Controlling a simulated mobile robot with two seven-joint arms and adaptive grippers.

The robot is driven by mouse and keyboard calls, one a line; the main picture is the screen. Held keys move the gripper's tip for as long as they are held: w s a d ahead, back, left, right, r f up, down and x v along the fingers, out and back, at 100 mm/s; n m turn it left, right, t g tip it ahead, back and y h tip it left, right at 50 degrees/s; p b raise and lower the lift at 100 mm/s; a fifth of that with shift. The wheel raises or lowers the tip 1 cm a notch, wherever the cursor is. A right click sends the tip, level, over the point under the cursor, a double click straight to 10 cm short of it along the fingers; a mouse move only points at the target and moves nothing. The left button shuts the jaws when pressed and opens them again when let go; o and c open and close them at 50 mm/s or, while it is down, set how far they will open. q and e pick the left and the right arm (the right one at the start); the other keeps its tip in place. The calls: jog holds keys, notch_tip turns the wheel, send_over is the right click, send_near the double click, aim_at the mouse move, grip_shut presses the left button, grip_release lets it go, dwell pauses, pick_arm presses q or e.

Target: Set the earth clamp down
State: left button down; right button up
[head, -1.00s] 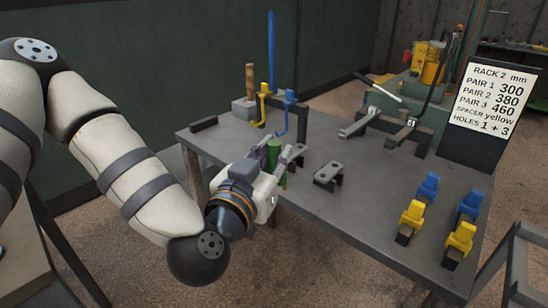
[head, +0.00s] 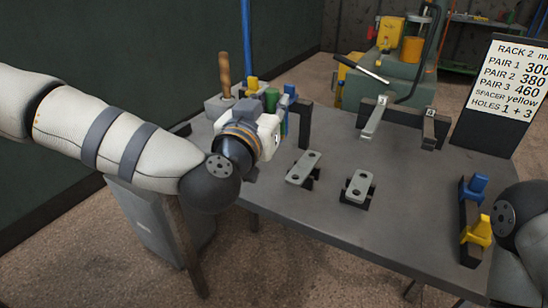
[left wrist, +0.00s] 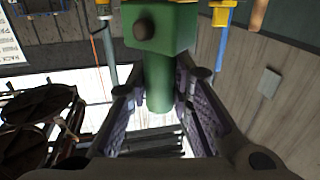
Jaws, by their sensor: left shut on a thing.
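The earth clamp is a green block with a round green handle, seen close in the left wrist view (left wrist: 160,35). My left gripper (left wrist: 160,95) has its two fingers on either side of the handle and is shut on it. In the head view, a bit of the green clamp (head: 272,98) shows above my left gripper (head: 282,122), over the table's back left part. The gripper's body hides the rest, and I cannot tell whether the clamp touches anything.
The grey table (head: 300,215) has free room at front. Two drilled plates on dark stands (head: 305,168) (head: 358,187) lie mid-table. A wooden-handled tool (head: 224,75) and blue and yellow posts stand close behind the gripper. Blue (head: 473,188) and yellow (head: 476,232) spacers sit at right.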

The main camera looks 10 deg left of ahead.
pick_arm(q)
jog(key=w+a+f+b, duration=0.1)
jog(key=a+f, duration=0.1)
jog(key=f, duration=0.2)
jog(key=w+a+f, duration=0.2)
jog(key=a+f, duration=0.1)
jog(key=w+a+f+b, duration=0.1)
jog(key=w+a+f, duration=0.1)
jog(key=a+f, duration=0.1)
jog(key=shift+w+a+f+b, duration=0.15)
jog(key=shift+f+b, duration=0.2)
jog(key=shift+f, duration=0.5)
jog(key=shift+r, duration=0.15)
pick_arm(e)
jog(key=shift+g, duration=0.6)
jog(key=s+f, duration=0.3)
jog(key=shift+s+f, duration=0.25)
pick_arm(q)
jog(key=c, duration=1.4)
grip_release()
jog(key=shift+c, duration=0.2)
jog(key=shift+s, duration=0.3)
jog(key=s+a+p, duration=0.1)
jog(key=s, duration=1)
jog(key=shift+s+a, duration=0.25)
jog(key=shift+a, duration=0.15)
pick_arm(e)
jog(key=shift+w+r, duration=0.7)
jog(key=shift+r, duration=0.05)
